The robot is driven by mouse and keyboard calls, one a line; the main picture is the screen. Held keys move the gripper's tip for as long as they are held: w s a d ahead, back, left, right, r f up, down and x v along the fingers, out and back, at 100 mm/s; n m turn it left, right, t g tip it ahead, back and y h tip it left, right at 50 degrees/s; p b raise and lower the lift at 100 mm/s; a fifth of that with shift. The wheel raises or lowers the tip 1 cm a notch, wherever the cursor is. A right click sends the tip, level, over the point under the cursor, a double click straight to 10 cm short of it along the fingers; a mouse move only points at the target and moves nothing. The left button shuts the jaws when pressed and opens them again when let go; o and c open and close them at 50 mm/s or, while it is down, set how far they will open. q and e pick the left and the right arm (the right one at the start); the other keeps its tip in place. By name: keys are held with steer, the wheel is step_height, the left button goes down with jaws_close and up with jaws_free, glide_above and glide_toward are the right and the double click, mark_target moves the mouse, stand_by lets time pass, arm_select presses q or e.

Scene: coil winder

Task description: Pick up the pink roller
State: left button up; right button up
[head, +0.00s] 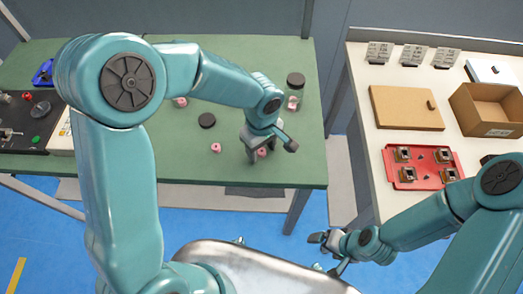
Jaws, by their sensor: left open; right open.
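Several small pink rollers are on the green table (225,170). One pink roller (262,152) is at my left gripper (264,156), which is open and points down near the table's front edge. This roller appears between the fingers, partly covered by them; I cannot tell if they touch it. Another pink roller (216,148) lies to the left, clear of the gripper. A third pink roller (180,102) lies further back, beside my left arm. My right gripper (328,254) is open and empty, low in front of the tables.
A black disc (207,120) lies mid-table. The white table at right holds a red tray (420,178) and an open cardboard box (490,112).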

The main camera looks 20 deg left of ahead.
mark_target(262, 151)
arm_select(q)
jaws_close()
step_height(262, 151, up, 20)
steer(key=p, duration=0.1)
stand_by(0.3)
steer(key=shift+w, duration=0.1)
